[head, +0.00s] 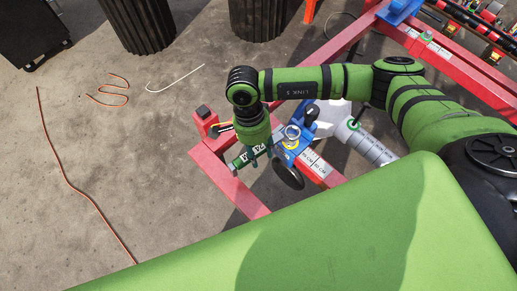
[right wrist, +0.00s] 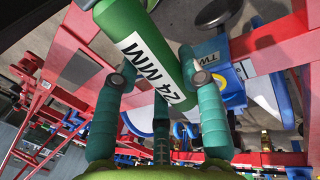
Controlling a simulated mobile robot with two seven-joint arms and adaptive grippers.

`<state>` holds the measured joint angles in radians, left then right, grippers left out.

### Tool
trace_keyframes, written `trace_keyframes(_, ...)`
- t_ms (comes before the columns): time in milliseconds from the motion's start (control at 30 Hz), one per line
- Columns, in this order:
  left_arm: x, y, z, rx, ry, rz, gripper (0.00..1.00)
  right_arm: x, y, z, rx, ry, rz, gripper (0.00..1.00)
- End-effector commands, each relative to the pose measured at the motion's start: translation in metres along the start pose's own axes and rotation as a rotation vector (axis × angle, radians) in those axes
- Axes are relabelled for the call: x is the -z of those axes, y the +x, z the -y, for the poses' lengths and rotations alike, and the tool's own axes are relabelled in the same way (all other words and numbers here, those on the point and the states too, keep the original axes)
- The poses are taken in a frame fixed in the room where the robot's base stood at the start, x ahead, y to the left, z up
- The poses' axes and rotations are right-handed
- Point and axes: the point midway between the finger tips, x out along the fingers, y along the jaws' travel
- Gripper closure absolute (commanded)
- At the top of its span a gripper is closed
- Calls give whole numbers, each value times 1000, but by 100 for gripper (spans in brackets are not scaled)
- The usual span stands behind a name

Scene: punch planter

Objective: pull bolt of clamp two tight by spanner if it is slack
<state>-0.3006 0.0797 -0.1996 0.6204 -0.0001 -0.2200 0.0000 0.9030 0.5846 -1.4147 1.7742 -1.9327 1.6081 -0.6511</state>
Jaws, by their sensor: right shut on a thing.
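My right gripper (head: 256,155) is shut on the green spanner (head: 241,161). A blue clamp (head: 290,149) sits on the red beam just right of the gripper, with a metal ring on top and a dark round disc below. In the right wrist view, a blue part (right wrist: 228,82) beside the handle shows a partly hidden "TW" label. Whether the spanner touches a bolt cannot be told. My left gripper is not in view.
The red frame (head: 229,184) runs around the work spot, with a small red block (head: 205,119) on its left corner. A grey marked pipe (head: 371,147) lies to the right. Dark ribbed planters (head: 140,22) stand behind. Cords lie on open floor at left.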

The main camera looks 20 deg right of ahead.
Motion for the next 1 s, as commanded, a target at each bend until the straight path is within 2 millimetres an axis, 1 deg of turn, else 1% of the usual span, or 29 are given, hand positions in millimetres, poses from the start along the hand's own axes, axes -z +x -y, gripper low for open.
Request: trace_keyframes(1000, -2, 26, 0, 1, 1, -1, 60, 1, 25, 7, 1, 0, 0, 100)
